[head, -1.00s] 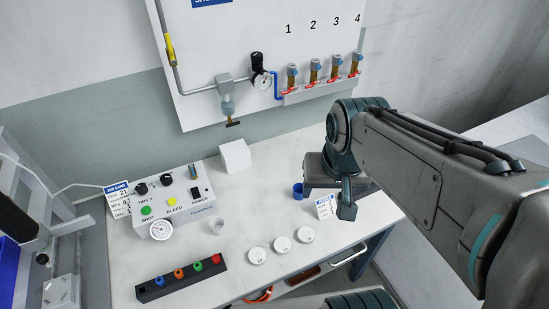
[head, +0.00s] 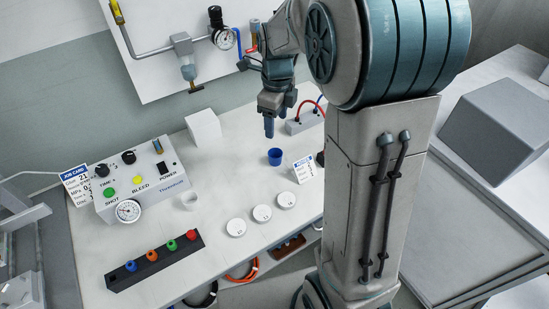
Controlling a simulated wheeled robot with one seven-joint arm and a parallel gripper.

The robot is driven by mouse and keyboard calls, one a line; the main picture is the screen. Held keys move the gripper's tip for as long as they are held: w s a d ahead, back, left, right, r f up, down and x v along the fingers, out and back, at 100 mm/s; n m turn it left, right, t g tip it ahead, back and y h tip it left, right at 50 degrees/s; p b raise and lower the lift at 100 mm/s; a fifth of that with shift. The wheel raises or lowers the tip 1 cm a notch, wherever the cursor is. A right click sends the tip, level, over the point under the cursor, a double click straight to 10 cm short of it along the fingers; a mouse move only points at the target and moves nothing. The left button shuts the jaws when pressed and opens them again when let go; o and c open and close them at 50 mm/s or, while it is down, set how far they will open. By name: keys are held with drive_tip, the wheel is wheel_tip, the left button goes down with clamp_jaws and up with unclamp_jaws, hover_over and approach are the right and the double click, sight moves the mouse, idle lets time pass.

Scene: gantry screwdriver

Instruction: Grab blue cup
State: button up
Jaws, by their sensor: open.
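The small blue cup (head: 275,157) stands upright on the white bench, right of the white block and left of a small white-and-blue card. My gripper (head: 269,128) hangs above and just behind the cup in the picture, fingers pointing down. It is open and empty. A gap shows between the fingertips and the cup, and nothing hides the cup. The exact height above the bench is hard to tell.
A white block (head: 204,129) and a control box (head: 143,183) stand left. The small card (head: 305,168) is close right of the cup. Three white round lids (head: 262,213), a small white cup (head: 190,197) and a black rack (head: 155,262) lie nearer. A wall panel (head: 150,60) stands behind.

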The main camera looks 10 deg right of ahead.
drive_tip(key=w+f+m, duration=0.1)
drive_tip(key=f+m, duration=0.1)
drive_tip(key=b, duration=0.1)
approach(275, 154)
drive_tip(key=f, duration=0.2)
drive_tip(key=s+f, duration=0.1)
drive_tip(key=f, duration=0.5)
drive_tip(key=shift+s+a, duration=0.15)
drive_tip(key=c, duration=1)
